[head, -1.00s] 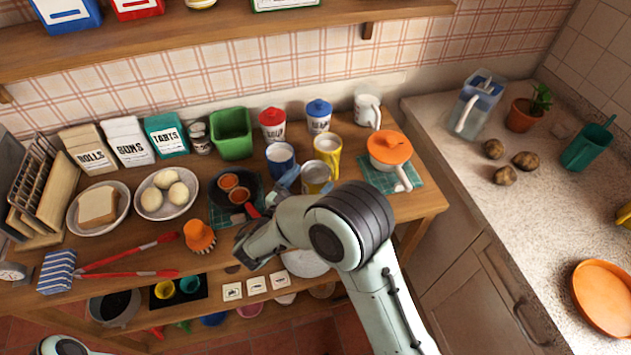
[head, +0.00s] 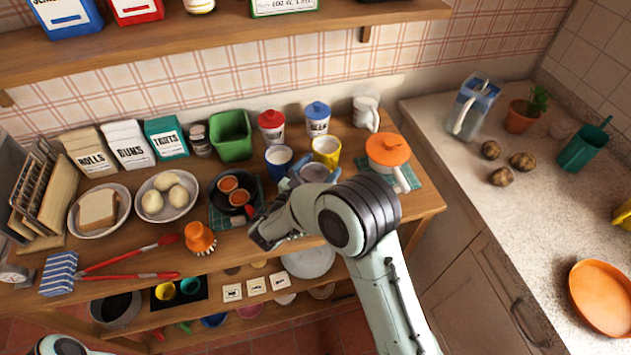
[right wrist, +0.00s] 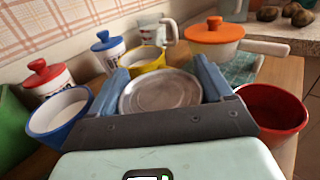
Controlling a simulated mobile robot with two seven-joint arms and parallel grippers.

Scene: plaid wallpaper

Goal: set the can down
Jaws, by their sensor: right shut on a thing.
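The can (head: 314,172) is between the fingers of my right gripper (head: 308,178), which is shut on it. In the right wrist view the can's round silvery top (right wrist: 162,91) shows between the two blue fingertips (right wrist: 163,82). Its sides are mostly hidden by the gripper, and I cannot tell whether its base touches the wooden table (head: 425,203). The can is in front of the yellow mug (head: 326,150) and the blue mug (head: 279,160). My left gripper is not in view; only a bit of that arm shows at the lower left.
The orange-lidded pot (head: 388,150) stands on a green mat to the right. Red-lidded (head: 271,126) and blue-lidded (head: 317,118) jars stand behind. A dark pan (head: 222,194) is to the left. A red vessel (right wrist: 275,108) is close right in the wrist view.

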